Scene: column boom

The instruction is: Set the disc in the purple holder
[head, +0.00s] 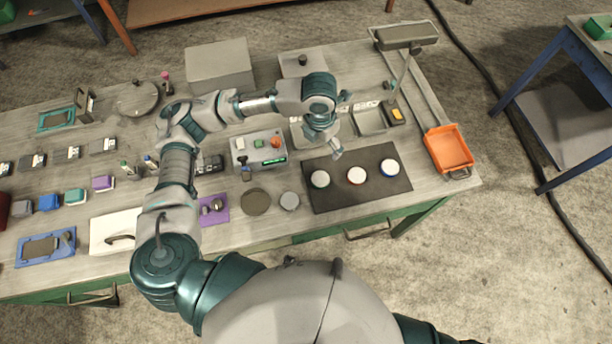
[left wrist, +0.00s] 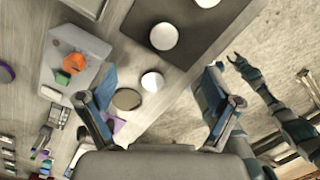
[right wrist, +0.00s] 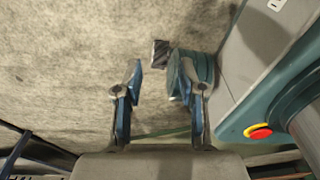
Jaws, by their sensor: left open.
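A purple plate (head: 221,214) with small dark round parts on it lies near the table's front edge and looks like the purple holder. Beside it lie a dark flat disc (head: 256,202) and a smaller grey disc (head: 289,201). Three white discs with coloured rims, such as the middle red-rimmed one (head: 356,175), lie on a black mat (head: 335,201). My left gripper (head: 337,153) is open and empty above the mat's back edge. In the left wrist view the small disc (left wrist: 152,81) shows between its fingers, below them. My right gripper (right wrist: 160,75) is open and empty over the floor.
An orange bin (head: 448,148) is at the right end. A white panel (head: 115,231) with a handle and several coloured blocks fill the left side.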

